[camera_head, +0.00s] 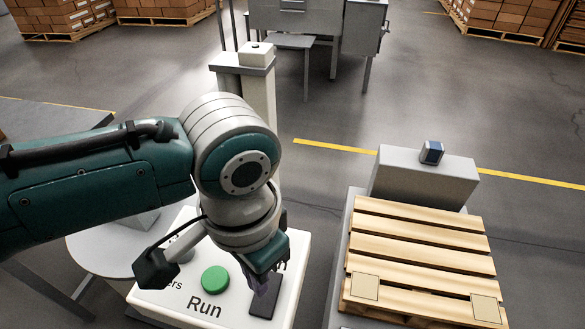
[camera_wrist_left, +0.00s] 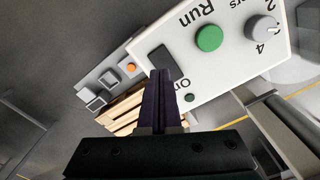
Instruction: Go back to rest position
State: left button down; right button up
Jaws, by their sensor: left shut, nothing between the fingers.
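My left gripper (camera_head: 266,294) reaches in from the left in the head view and points down over the white control panel (camera_head: 180,304). It is shut and empty, its fingertips close to a dark rectangular switch (camera_head: 289,296) marked "On". I cannot tell whether they touch it. In the left wrist view the shut fingers (camera_wrist_left: 159,75) lie just below the dark switch (camera_wrist_left: 161,60). The green "Run" button (camera_head: 215,279) is left of the gripper, and it also shows in the left wrist view (camera_wrist_left: 209,38). My right gripper is not in view.
A wooden pallet (camera_head: 420,258) lies right of the panel, with a grey box (camera_head: 420,182) behind it. A grey knob (camera_wrist_left: 262,28) sits on the panel. A post (camera_head: 247,90) stands behind my arm. Open floor (camera_head: 330,120) lies beyond, with stacked cartons (camera_head: 505,16) far back.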

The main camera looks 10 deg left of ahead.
pick_arm(q)
jog(key=shift+r, duration=0.5)
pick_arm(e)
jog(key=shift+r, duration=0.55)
pick_arm(q)
jog(key=s+d+r+h, duration=0.2)
jog(key=s+d+h, duration=0.1)
jog(key=s+d, duration=0.25)
jog(key=s+a+r+n+t+y+p, duration=0.1)
jog(key=s+a+r+n+t, duration=0.15)
jog(key=a+r, duration=0.4)
jog(key=s+a+r+n+t+y+p, duration=0.1)
jog(key=s+a+r+n+y+p, duration=0.2)
jog(key=a, duration=0.6)
notch_tip(320, 180, up, 33)
jog(key=s+m+h+p, duration=0.1)
jog(key=p, duration=3)
jog(key=shift+d+f, duration=0.15)
jog(key=shift+d, duration=0.2)
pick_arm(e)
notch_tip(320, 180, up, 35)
